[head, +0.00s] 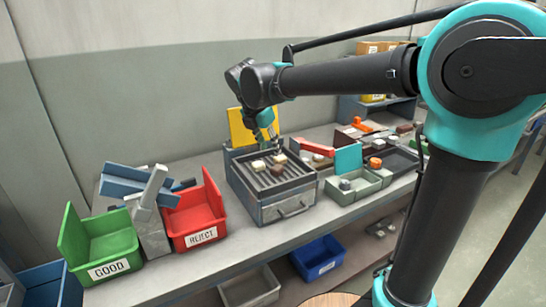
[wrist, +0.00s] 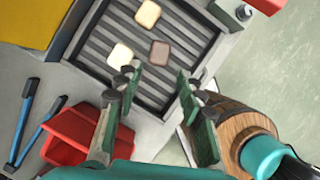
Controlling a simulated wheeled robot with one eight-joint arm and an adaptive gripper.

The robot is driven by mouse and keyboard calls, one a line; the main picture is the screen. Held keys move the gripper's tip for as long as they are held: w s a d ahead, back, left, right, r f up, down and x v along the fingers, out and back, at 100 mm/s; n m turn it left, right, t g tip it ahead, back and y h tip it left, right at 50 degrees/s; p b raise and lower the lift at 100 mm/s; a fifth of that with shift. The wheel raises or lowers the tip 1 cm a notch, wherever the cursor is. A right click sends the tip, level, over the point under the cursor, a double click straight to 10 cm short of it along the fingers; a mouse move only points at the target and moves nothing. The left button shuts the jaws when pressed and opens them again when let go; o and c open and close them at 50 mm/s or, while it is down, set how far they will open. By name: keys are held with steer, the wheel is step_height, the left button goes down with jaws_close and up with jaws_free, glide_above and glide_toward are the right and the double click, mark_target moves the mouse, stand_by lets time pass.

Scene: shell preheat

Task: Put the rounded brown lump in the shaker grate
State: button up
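The shaker grate (head: 246,183) is a grey box with a ribbed top, in the middle of the bench. A brown lump with rounded corners (head: 277,169) lies on its ribs; it also shows in the wrist view (wrist: 159,53). Two cream pieces lie on the grate near it, one (wrist: 148,14) towards the far side and one (wrist: 121,56) to its left. My gripper (head: 273,146) is above the grate. In the wrist view its fingers (wrist: 157,84) are apart with nothing between them, and the brown lump shows just beyond the fingertips.
A green GOOD bin (head: 110,247) and a red REJECT bin (head: 196,222) stand left of the grate. A grey-green tray (head: 345,196) and a dark tray with brown and orange pieces (head: 398,158) are to the right. A yellow panel (head: 240,127) stands behind.

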steer(key=shift+v, duration=1.25)
steer(key=shift+c, duration=0.2)
